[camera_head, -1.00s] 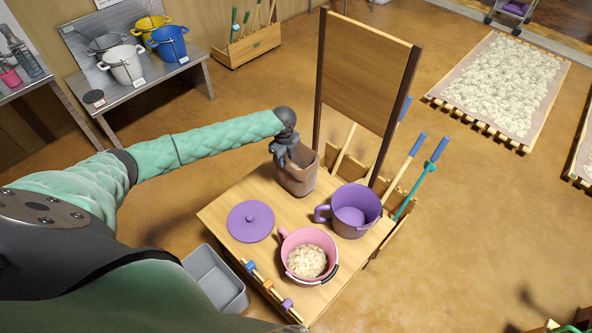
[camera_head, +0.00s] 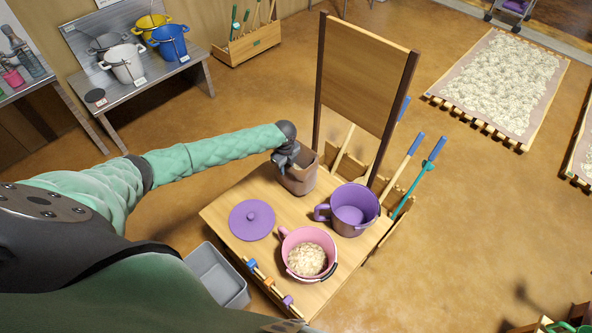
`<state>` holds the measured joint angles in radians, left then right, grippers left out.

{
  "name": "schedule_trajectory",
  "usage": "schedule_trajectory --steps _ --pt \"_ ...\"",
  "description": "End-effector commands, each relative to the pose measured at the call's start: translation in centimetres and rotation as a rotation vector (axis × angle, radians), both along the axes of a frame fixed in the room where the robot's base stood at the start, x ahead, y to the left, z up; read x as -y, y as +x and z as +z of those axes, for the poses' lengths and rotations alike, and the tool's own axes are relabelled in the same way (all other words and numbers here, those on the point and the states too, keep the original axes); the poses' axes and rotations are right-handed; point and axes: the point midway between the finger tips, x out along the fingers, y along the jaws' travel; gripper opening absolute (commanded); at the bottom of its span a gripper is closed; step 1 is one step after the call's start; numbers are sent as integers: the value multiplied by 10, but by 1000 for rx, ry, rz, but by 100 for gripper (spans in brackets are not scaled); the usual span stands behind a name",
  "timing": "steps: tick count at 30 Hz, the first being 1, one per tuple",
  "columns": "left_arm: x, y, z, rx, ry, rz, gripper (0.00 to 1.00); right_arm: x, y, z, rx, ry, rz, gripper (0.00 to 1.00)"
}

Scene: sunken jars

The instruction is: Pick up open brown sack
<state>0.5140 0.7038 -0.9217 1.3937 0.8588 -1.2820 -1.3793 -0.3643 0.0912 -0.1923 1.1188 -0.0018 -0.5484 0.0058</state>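The open brown sack (camera_head: 297,181) stands upright on the wooden table (camera_head: 232,201), in front of the tall wooden board. My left gripper (camera_head: 285,163) is at the sack's left rim, pointing down, with the arm reaching in from the left. Its fingers are small and dark against the sack, so I cannot tell whether they are open or shut on the rim. My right gripper is not in view.
A purple pot (camera_head: 354,209), a pink bucket (camera_head: 308,253) with pale contents and a purple lid (camera_head: 252,219) share the table. The wooden board (camera_head: 366,72) rises behind the sack. A grey bin (camera_head: 216,275) sits at the table's left side.

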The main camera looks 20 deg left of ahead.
Motion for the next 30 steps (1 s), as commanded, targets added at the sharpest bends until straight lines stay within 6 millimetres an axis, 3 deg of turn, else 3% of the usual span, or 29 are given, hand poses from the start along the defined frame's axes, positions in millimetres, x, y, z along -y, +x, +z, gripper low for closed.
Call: schedule_trajectory --steps 1,6,30 --pt "0 0 0 0 0 0 28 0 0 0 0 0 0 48" --pt "0 0 0 0 0 0 0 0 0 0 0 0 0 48" --pt "0 0 0 0 0 0 0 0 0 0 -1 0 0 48"
